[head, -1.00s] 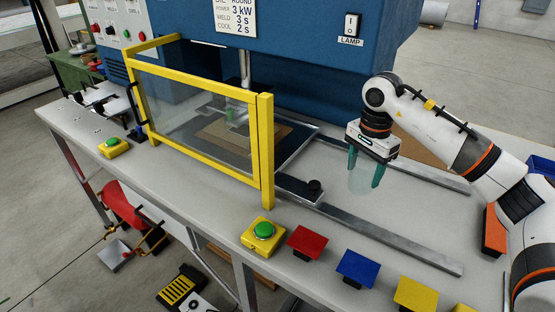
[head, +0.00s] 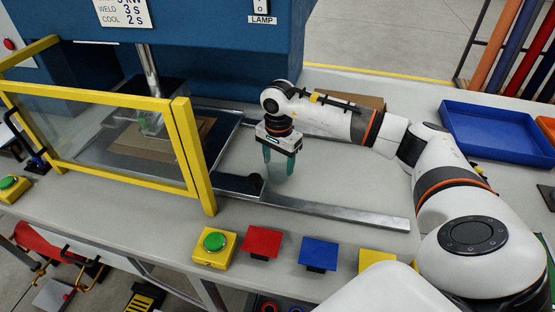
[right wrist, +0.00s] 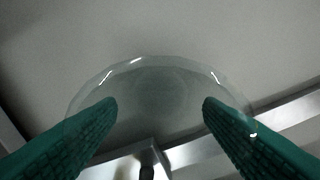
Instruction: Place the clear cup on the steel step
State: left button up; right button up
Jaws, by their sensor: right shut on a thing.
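My right gripper (head: 279,160) points down in the head view, shut on the clear cup (head: 279,168), which is faint between its green fingers. In the right wrist view the cup (right wrist: 160,90) shows as a round transparent rim between the two fingers (right wrist: 161,105). I cannot tell which steel part is the step. My left gripper is not in view.
A yellow-framed clear guard (head: 110,140) stands left of the gripper, before the welder's tray (head: 218,150). A blue bin (head: 495,135) is at right.

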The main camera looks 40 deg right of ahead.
jog(key=shift+f, duration=0.5)
jog(key=o, duration=1)
jog(key=shift+c, duration=0.2)
jog(key=shift+r, duration=0.1)
